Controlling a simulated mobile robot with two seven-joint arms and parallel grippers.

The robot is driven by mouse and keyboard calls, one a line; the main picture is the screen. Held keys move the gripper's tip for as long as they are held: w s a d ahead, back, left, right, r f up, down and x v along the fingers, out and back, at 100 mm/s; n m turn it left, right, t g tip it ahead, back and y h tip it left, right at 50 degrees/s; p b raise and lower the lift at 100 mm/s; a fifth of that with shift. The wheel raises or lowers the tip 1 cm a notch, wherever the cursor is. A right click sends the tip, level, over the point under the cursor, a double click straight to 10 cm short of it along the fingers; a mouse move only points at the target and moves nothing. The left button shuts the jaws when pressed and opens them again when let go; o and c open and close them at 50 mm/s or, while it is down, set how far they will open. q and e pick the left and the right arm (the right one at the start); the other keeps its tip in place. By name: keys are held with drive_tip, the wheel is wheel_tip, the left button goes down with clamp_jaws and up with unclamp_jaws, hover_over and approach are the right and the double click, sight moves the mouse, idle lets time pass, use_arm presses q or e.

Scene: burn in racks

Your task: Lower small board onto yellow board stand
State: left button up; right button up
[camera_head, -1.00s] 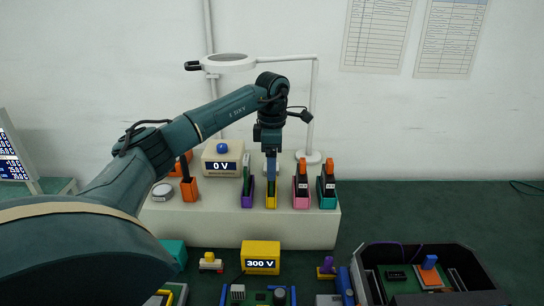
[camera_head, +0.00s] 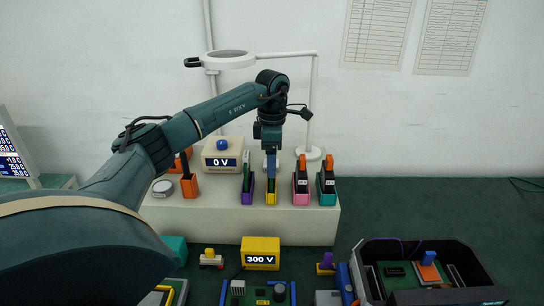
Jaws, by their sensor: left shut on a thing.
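The yellow board stand (camera_head: 271,197) is a narrow upright holder on the white bench, between the purple and pink stands. My left gripper (camera_head: 271,155) points straight down above it and is shut on the small board. The board is mostly hidden by the gripper, and only a thin edge-on strip (camera_head: 271,174) shows between the gripper and the stand. The strip lines up with the stand's top. I cannot tell whether the board's lower edge is inside the slot. My right gripper is out of view.
A purple stand (camera_head: 247,198) with a green board is close on the left. Pink (camera_head: 301,198) and teal (camera_head: 326,198) stands with orange-topped dark boards are on the right. The 0 V meter (camera_head: 222,157) and a lamp (camera_head: 230,60) are behind. An open dark case (camera_head: 470,262) is at front right.

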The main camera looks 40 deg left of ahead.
use_arm(q)
drive_tip(key=shift+f, duration=0.5)
idle(1.2)
drive_tip(key=o, duration=1.1)
wheel_tip(320, 180, up, 5)
drive_tip(key=shift+b, duration=0.3)
wheel_tip(320, 180, up, 8)
drive_tip(key=shift+f, duration=0.2)
drive_tip(key=shift+r, duration=0.35)
